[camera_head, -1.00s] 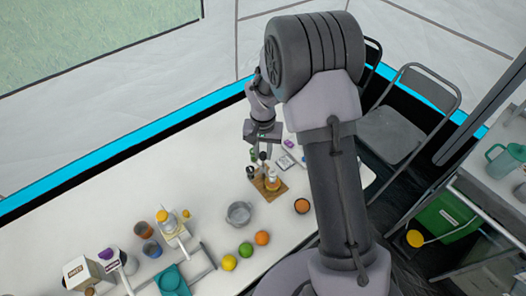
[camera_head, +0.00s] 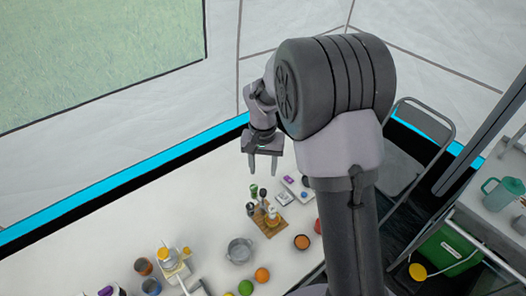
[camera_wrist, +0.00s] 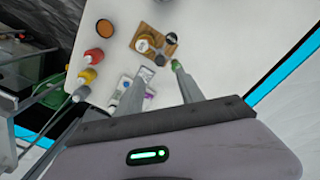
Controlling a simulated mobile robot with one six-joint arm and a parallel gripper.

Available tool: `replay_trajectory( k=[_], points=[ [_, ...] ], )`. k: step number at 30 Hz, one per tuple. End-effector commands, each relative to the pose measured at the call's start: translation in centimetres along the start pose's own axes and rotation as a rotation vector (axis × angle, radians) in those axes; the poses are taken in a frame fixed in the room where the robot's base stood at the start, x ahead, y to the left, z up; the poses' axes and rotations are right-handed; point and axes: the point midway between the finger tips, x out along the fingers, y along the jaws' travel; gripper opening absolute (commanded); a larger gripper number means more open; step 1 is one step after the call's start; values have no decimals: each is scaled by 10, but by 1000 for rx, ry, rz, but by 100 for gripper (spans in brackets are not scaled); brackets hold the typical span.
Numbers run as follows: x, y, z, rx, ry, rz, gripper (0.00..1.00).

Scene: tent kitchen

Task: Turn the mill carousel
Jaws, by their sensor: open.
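The mill carousel, a wooden board (camera_head: 265,224) with several small mills and jars on and around it, stands on the white table. An amber jar (camera_head: 272,216) and a dark-topped mill (camera_head: 262,195) show there, with a green-topped mill (camera_head: 253,190) at its far side. In the wrist view the board (camera_wrist: 169,48) lies beyond the fingertips, with the green-topped piece (camera_wrist: 177,65) by the right finger. My gripper (camera_head: 263,171) is open and empty, held above and behind the carousel, apart from it. Which part turns cannot be told.
A grey pot (camera_head: 239,251) and an orange (camera_head: 262,275) stand nearer. An orange-topped bowl (camera_head: 302,242) is to the right. In the wrist view, red (camera_wrist: 93,56) and yellow (camera_wrist: 87,76) bottles stand left.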

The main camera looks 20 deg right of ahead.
Motion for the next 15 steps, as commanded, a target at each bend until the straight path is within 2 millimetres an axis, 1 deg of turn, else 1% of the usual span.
replay_trajectory(
  k=[1,3,6,9,15],
  points=[
    [-19,0,-1,1,3,-2,45],
    [-36,0,0,0,2,-1,45],
    [-52,0,0,0,2,-1,45],
    [-60,0,0,0,1,-1,45],
    [-61,0,0,0,-1,0,45]
  ],
)
